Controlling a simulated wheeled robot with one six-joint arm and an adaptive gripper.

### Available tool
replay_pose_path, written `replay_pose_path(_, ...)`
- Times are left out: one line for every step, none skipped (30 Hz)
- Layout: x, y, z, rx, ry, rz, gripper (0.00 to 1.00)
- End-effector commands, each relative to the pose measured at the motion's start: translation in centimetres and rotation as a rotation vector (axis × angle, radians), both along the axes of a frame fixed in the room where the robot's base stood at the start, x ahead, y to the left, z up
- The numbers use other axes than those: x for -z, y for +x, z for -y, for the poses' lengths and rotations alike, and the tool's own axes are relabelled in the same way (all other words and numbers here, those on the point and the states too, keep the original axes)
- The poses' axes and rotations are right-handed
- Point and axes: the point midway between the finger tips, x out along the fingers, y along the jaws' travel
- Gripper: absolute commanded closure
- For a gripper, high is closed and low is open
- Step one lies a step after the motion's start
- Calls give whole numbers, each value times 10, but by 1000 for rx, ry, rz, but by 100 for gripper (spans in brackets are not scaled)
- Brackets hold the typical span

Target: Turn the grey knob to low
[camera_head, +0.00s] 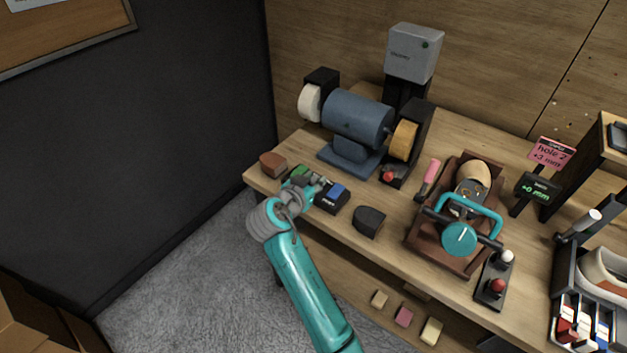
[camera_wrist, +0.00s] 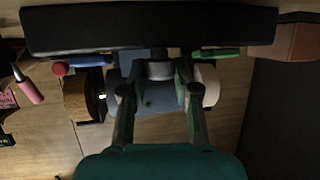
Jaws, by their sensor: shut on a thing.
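The grey knob (camera_wrist: 160,70) shows in the wrist view on the front of a black control box (camera_wrist: 150,30), between a green part (camera_wrist: 215,52) and a blue part (camera_wrist: 114,57). My gripper (camera_wrist: 162,72) is shut on the knob, with one finger on each side of it. In the head view my gripper (camera_head: 310,186) is at the control box (camera_head: 328,205) near the front left edge of the bench. The fingers mostly hide the knob there. I cannot read its setting or any low mark.
A blue bench grinder (camera_head: 357,120) with a white wheel (camera_head: 310,102) and a yellow wheel (camera_head: 404,139) stands behind the box. A brown block (camera_head: 272,163) and a dark block (camera_head: 369,221) flank it. A brown fixture with a teal handle (camera_head: 459,238) stands further right.

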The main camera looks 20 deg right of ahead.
Motion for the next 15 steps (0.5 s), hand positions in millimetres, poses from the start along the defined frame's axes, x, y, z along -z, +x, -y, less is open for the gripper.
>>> replay_pose_path(0, -1, 1, -11, 0, 0, 100)
replay_pose_path(0, -1, 1, -19, 0, 1, 100)
replay_pose_path(1, -1, 1, -35, 0, 0, 100)
replay_pose_path(1, -1, 1, -48, 1, -1, 100)
replay_pose_path(0, -1, 1, -62, 0, 1, 100)
replay_pose_path(1, -2, 2, -84, 1, 1, 100)
replay_pose_path(1, -2, 2, -102, 1, 1, 100)
replay_pose_path(1, -2, 3, -122, 1, 0, 100)
replay_pose_path(0, -2, 3, -152, 2, 2, 100)
replay_pose_path(1, -3, 3, -175, 1, 1, 100)
replay_pose_path(1, -3, 4, -200, 0, 0, 100)
replay_pose_path(1, -3, 5, -234, 1, 2, 100)
replay_pose_path(1, -3, 5, -261, 1, 1, 100)
replay_pose_path(0, -3, 5, -289, 1, 2, 100)
replay_pose_path(1, -4, 6, -326, 1, 1, 100)
